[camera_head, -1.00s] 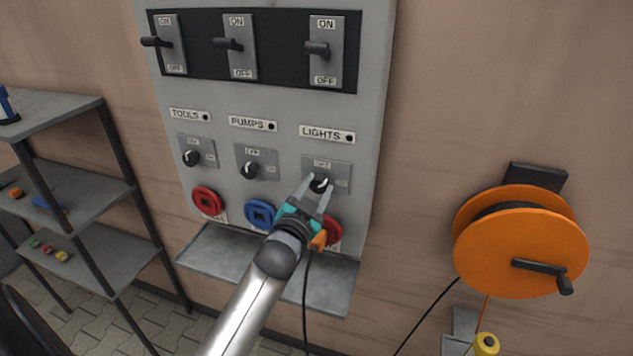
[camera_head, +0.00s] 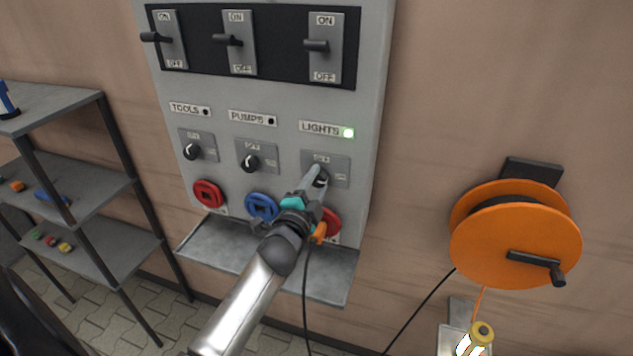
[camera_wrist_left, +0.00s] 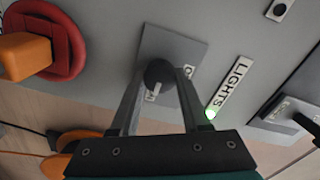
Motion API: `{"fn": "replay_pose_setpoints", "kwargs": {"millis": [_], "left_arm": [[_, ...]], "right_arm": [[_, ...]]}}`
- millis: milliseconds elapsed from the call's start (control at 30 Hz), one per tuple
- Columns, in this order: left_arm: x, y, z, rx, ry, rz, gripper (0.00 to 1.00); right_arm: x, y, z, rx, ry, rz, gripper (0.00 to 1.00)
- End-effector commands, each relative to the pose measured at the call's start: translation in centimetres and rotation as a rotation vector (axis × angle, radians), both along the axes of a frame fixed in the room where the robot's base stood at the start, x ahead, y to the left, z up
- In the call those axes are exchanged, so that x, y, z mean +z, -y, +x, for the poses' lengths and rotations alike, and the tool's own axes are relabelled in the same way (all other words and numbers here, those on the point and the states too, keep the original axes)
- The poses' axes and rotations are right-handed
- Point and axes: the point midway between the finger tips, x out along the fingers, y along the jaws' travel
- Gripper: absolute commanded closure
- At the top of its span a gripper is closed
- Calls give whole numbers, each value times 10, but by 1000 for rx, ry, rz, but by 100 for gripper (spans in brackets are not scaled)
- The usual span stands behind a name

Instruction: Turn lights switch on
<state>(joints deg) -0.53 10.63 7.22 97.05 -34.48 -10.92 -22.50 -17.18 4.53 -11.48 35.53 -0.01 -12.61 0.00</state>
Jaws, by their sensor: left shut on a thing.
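The lights switch is a small black rotary knob (camera_wrist_left: 158,76) on a grey plate (camera_head: 338,168) under the LIGHTS label (camera_head: 319,128). The indicator beside that label glows green (camera_head: 348,132). My left gripper (camera_head: 318,178) is at the knob, with its two fingers closed on either side of it. In the left wrist view the fingers (camera_wrist_left: 156,100) flank the knob, whose white mark points down toward the lettering on the plate. In the head view the gripper hides much of the knob. My right gripper is not in view.
The TOOLS knob (camera_head: 191,151) and PUMPS knob (camera_head: 250,162) sit left, their indicators dark. Lever switches are above; red and blue round sockets and a metal ledge (camera_head: 215,250) are below. An orange cable reel (camera_head: 515,240) hangs right; shelves (camera_head: 75,180) stand left.

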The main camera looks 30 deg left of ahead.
Motion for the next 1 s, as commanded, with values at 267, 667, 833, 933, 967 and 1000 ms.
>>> {"fn": "replay_pose_setpoints", "kwargs": {"millis": [267,667,833,933,967,1000], "left_arm": [[0,0,0,-1,-4,24,100],[0,0,0,-1,-5,25,39],[0,0,0,0,-4,22,24],[0,0,0,0,-4,22,24],[0,0,0,0,-5,21,24],[0,0,0,0,-5,20,24]], "right_arm": [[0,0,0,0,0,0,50],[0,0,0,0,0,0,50],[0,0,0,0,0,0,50],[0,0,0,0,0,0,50],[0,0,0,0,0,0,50],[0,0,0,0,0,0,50]]}}
